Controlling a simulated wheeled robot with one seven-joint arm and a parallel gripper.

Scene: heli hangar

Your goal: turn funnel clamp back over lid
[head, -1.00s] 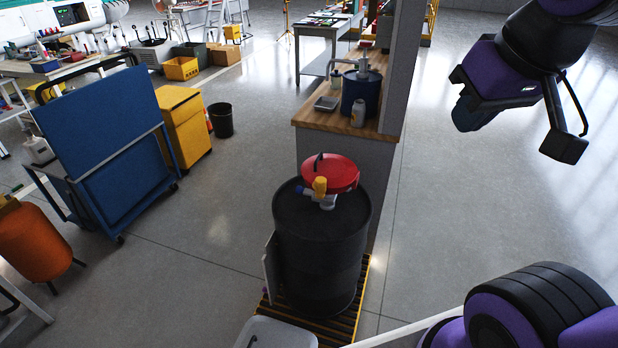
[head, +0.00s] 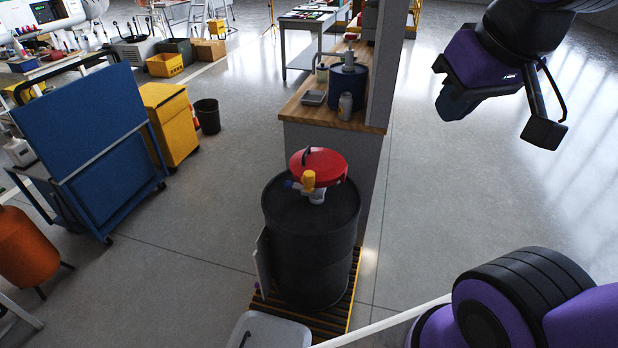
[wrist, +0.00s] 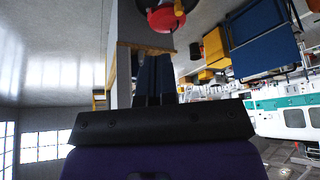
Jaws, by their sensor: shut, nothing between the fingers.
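A black drum (head: 310,240) stands upright on a slatted pallet. On its top sits a red round funnel lid (head: 317,163) with a black handle. At the lid's near edge is a grey fitting (head: 317,196) with a yellow-orange part (head: 308,181) and a small blue end; I cannot tell which piece is the clamp. The red lid also shows at the top of the wrist view (wrist: 163,18). My gripper (head: 452,104) is shut and empty, in the air to the right of the drum and well apart from it. Its dark fingers (wrist: 155,65) show in the wrist view.
A wooden-topped counter (head: 350,122) with a blue container (head: 348,86) and a grey wall stand behind the drum. A blue panel cart (head: 85,140) and yellow cabinet (head: 170,125) are at left. A grey bin (head: 268,332) is in front. Floor at right is clear.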

